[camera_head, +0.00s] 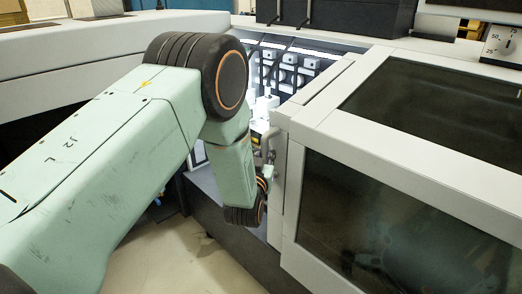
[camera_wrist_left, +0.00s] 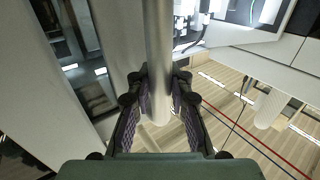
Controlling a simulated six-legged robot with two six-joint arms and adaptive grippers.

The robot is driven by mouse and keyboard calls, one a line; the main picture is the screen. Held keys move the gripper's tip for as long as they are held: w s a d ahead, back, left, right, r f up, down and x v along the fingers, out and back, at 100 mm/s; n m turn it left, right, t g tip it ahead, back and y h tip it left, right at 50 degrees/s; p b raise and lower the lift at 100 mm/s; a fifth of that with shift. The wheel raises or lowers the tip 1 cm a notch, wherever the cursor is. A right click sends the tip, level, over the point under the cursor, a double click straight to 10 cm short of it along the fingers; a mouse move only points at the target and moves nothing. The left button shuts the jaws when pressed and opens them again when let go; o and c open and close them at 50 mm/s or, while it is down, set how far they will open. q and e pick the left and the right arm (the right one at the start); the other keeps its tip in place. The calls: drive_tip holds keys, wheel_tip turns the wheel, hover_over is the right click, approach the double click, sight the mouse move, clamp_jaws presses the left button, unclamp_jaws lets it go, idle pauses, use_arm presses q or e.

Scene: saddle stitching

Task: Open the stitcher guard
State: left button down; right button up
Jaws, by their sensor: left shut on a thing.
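The stitcher guard (camera_head: 290,190) is a pale grey framed cover with dark windows, filling the right of the head view. An upright bar handle (camera_head: 268,146) stands at its left edge. My left gripper (camera_head: 266,176) is at this handle, mostly hidden behind my own wrist. In the left wrist view the gripper's two dark fingers (camera_wrist_left: 159,88) are shut on the handle bar (camera_wrist_left: 158,45), one on each side. Left of the guard's edge, a gap shows the lit stitcher inside (camera_head: 285,75). My right gripper is not in view.
Pale machine housing (camera_head: 90,45) runs along the back left. Pale floor (camera_head: 180,255) lies open below the machine's dark lower edge.

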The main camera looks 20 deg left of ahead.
use_arm(q)
drive_tip(key=shift+s+f, duration=0.15)
drive_tip(key=shift+s, duration=0.05)
drive_tip(key=c, duration=1.7)
unclamp_jaws()
drive_tip(key=o, duration=0.4)
drive_tip(key=shift+s, duration=0.1)
drive_tip(key=shift+o, duration=0.4)
drive_tip(key=shift+d, duration=0.1)
drive_tip(key=shift+w, duration=0.2)
drive_tip(key=shift+s, duration=0.1)
drive_tip(key=s+d, duration=0.2)
drive_tip(key=s, duration=0.9)
drive_tip(key=shift+s+d, duration=0.2)
drive_tip(key=shift+s, duration=0.1)
